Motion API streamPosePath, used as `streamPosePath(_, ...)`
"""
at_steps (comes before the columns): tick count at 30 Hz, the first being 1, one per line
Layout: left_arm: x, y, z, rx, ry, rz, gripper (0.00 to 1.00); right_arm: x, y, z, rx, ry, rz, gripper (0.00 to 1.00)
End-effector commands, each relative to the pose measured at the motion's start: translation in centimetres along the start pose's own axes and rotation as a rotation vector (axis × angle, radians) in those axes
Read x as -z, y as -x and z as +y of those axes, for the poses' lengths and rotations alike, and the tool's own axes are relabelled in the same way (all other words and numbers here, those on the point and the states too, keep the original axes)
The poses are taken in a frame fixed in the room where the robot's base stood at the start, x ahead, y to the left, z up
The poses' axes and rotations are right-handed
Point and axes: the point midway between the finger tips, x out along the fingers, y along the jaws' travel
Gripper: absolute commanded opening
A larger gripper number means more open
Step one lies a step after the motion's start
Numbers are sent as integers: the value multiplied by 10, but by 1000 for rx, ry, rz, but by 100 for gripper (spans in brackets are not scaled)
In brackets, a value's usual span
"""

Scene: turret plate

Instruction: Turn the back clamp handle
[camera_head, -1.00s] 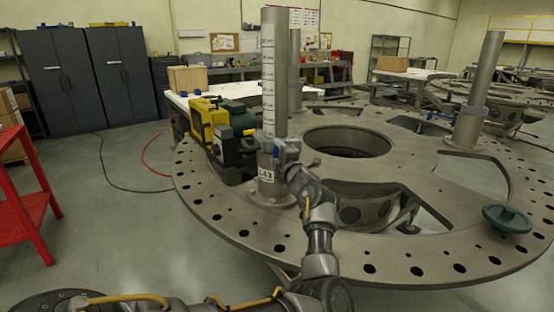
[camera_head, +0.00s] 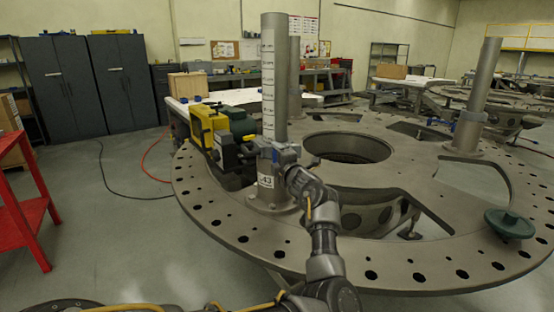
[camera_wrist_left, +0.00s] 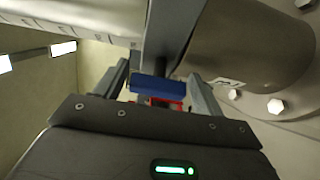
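A grey upright post (camera_head: 281,80) with a marked scale stands on the round turret plate (camera_head: 337,255). A grey-blue clamp (camera_head: 282,153) goes around its lower part. My left gripper (camera_wrist_left: 160,88) is at this clamp; in the head view its wrist covers part of the clamp. In the left wrist view the two fingers stand apart, with a blue bar (camera_wrist_left: 157,86), seemingly the clamp handle, between them. Contact on both sides cannot be made out. A small red part (camera_wrist_left: 168,103) shows under the bar. My right gripper is not in view.
A yellow-and-black machine (camera_head: 208,125) sits left of the post. A red table (camera_head: 30,205) stands at the left.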

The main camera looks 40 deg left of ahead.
Motion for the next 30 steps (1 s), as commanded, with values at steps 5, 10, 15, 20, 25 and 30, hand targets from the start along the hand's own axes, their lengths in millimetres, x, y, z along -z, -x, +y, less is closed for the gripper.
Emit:
streamPosePath(5, 0, 0, 0, -1, -1, 0, 78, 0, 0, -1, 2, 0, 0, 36)
streamPosePath(10, 0, 0, 2, -2, -1, -1, 78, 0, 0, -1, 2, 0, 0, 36)
streamPosePath(15, 0, 0, 15, -3, 1, 0, 78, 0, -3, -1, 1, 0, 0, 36)
streamPosePath(20, 4, 10, 45, -7, 6, -1, 78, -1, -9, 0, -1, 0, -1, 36)
streamPosePath(25, 16, 38, 82, -10, 8, 0, 78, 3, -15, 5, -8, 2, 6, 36)
streamPosePath(30, 31, 70, 102, -10, 4, 0, 78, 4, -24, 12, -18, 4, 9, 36)
